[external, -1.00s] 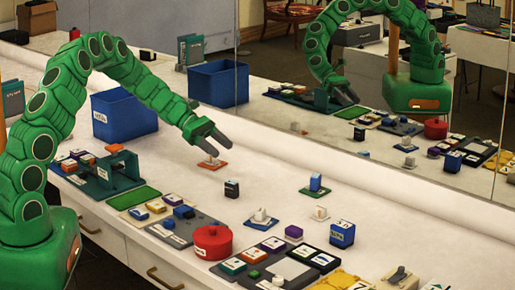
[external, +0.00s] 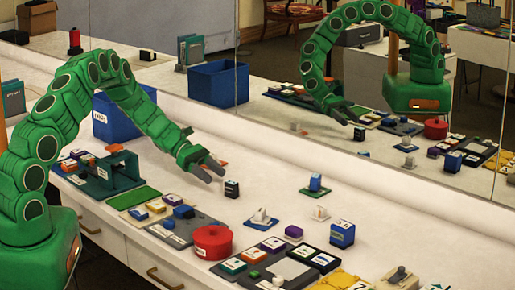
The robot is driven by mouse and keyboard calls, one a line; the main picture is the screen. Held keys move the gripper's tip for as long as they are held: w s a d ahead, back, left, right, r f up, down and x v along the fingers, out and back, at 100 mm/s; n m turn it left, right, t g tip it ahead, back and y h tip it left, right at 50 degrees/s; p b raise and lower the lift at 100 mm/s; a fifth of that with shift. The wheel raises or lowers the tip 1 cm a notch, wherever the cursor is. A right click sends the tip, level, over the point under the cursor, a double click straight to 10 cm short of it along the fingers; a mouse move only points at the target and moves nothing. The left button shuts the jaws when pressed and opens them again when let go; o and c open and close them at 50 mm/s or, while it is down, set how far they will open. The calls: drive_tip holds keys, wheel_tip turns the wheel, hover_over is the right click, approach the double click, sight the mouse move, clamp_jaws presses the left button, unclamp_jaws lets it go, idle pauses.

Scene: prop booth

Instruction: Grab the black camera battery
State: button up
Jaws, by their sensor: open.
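The black camera battery (external: 232,189) is a small dark block with a pale label, standing on the white counter near the middle of the external view. My gripper (external: 215,172) is open and empty. Its grey fingers point down and to the right, just to the left of the battery and close to it. I cannot tell whether a fingertip touches the battery.
A red round container (external: 212,243) and a grey tray with blue pieces (external: 181,228) are in front. A blue block (external: 342,235) and a blue item on a green base (external: 315,183) stand to the right. A mirror (external: 380,150) lines the back.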

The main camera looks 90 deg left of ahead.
sight(226, 182)
drive_tip(key=shift+w+a+x, duration=0.15)
drive_tip(key=shift+x, duration=1.75)
drive_tip(key=shift+w+a+x, duration=0.1)
drive_tip(key=shift+a+x, duration=0.05)
drive_tip(key=shift+x, duration=1.8)
drive_tip(key=shift+r, duration=0.1)
clamp_jaws()
drive_tip(key=shift+r, duration=0.1)
